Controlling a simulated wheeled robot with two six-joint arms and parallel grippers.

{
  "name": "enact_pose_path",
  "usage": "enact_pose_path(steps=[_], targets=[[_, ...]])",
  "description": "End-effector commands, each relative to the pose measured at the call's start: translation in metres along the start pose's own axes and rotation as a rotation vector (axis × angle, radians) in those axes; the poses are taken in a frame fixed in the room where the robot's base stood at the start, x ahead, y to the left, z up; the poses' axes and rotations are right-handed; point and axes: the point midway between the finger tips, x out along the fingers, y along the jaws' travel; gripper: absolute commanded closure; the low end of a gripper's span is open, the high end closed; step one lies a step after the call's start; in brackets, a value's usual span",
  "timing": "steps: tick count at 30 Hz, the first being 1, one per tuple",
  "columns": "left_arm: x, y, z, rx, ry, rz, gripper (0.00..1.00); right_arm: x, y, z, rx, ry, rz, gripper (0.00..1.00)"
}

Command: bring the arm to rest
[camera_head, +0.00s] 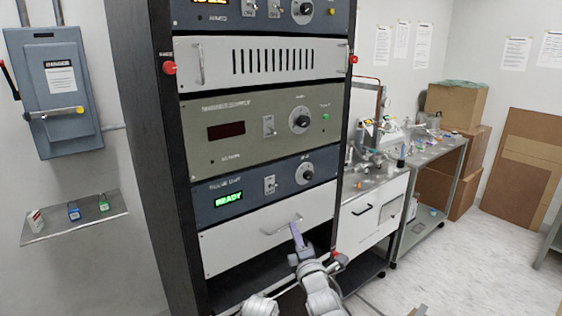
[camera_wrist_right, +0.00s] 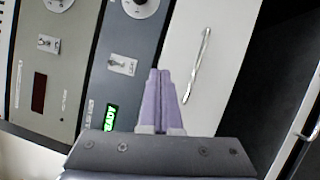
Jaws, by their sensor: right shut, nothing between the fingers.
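My right gripper (camera_head: 297,237) is in front of the lower part of the equipment rack, close to the white drawer panel (camera_head: 240,245) and its handle (camera_head: 281,226). In the right wrist view its purple fingers (camera_wrist_right: 160,82) are together with nothing between them. The panel's handle (camera_wrist_right: 197,66) shows just right of the fingertips there; I cannot tell whether they touch the panel. A green READY display (camera_head: 228,199) is lit on the blue-grey unit above the panel. My left gripper is not in view.
A grey switch box (camera_head: 57,95) hangs on the left wall above a small shelf (camera_head: 75,217) with padlocks. A bench (camera_head: 385,180) with glassware stands right of the rack. Cardboard boxes (camera_head: 455,105) are behind it. The floor (camera_head: 480,260) at right is mostly clear.

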Motion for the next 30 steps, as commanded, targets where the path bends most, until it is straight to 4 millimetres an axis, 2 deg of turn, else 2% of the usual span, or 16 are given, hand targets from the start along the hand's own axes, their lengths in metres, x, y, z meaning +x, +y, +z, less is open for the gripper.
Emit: enact_pose_path(steps=[4,8,12,15,18,21,24,27,30], targets=[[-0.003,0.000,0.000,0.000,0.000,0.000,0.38,-0.011,-0.067,-0.008,0.305,-0.072,-0.328,1.00],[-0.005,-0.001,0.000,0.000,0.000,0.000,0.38,-0.041,-0.121,-0.019,0.557,-0.199,-0.610,1.00],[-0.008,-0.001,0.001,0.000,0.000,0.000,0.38,-0.092,-0.167,-0.034,0.790,-0.405,-0.898,1.00],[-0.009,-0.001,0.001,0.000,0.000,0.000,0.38,-0.136,-0.188,-0.045,0.920,-0.591,-1.082,1.00],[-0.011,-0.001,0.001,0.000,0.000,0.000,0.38,-0.179,-0.198,-0.055,1.003,-0.788,-1.233,1.00],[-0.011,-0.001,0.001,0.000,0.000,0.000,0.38,-0.215,-0.200,-0.062,1.046,-0.969,-1.339,1.00],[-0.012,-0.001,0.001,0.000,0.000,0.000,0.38,-0.242,-0.198,-0.067,1.062,-1.108,-1.407,1.00],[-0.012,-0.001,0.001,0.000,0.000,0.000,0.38,-0.257,-0.195,-0.069,1.064,-1.195,-1.441,1.00],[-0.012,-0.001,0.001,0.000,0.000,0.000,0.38,-0.264,-0.194,-0.070,1.064,-1.233,-1.455,1.00]])
